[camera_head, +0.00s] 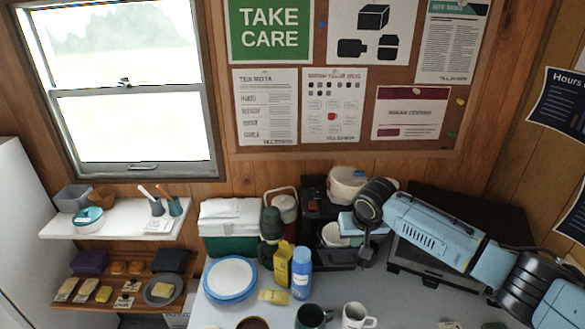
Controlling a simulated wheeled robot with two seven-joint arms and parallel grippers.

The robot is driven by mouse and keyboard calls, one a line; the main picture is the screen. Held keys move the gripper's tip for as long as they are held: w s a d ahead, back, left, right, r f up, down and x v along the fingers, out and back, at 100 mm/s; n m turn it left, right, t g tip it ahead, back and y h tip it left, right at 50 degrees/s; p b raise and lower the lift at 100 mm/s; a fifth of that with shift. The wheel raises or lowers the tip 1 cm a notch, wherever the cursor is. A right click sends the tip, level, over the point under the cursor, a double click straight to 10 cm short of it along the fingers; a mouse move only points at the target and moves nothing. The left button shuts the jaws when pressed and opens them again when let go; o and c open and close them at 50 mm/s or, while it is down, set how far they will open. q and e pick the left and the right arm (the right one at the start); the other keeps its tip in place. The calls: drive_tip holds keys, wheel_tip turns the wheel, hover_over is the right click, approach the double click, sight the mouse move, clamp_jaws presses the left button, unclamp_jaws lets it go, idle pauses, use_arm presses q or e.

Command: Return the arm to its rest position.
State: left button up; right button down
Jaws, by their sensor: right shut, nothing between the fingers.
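My right arm (440,228) comes in from the right edge, pale blue with black joints, and reaches across the back of the counter. Its wrist bends down at the left end. My right gripper (367,262) hangs below the wrist, dark and small in the camera_head view. It is shut with nothing in it, above the counter in front of the dark coffee machine. My left arm and gripper are not in view.
Behind the arm stand a dark oven (400,262) and a coffee machine (312,215). A blue bottle (301,275), yellow carton (282,264), dark mug (312,316), white mug (355,316) and stacked plates (231,278) stand nearby.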

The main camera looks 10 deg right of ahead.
drive_tip(key=s+a+f+n+y, duration=0.1)
drive_tip(key=s+a+f+n, duration=0.15)
drive_tip(key=s+a, duration=0.55)
drive_tip(key=s+a+f+n+y, duration=0.2)
drive_tip(key=s+a+f, duration=0.3)
drive_tip(key=s, duration=0.4)
drive_tip(key=s+d+r+h, duration=0.1)
drive_tip(key=s+d+r, duration=0.15)
drive_tip(key=s, duration=0.65)
drive_tip(key=s+d+r+h, duration=0.1)
drive_tip(key=s+d, duration=0.2)
drive_tip(key=s, duration=0.6)
wheel_tip(320, 180, down, 32)
drive_tip(key=s+g+b, duration=0.1)
drive_tip(key=g+b, duration=0.1)
drive_tip(key=b, duration=0.7)
drive_tip(key=s+d+f+b, duration=0.1)
drive_tip(key=s+f+b, duration=0.3)
drive_tip(key=s+f, duration=0.4)
drive_tip(key=s+d+f+g+b, duration=0.1)
drive_tip(key=s+f+b, duration=0.4)
drive_tip(key=f, duration=1.2)
drive_tip(key=s+d, duration=0.1)
drive_tip(key=s, duration=0.3)
drive_tip(key=shift+s+f, duration=0.15)
drive_tip(key=shift+f, duration=0.15)
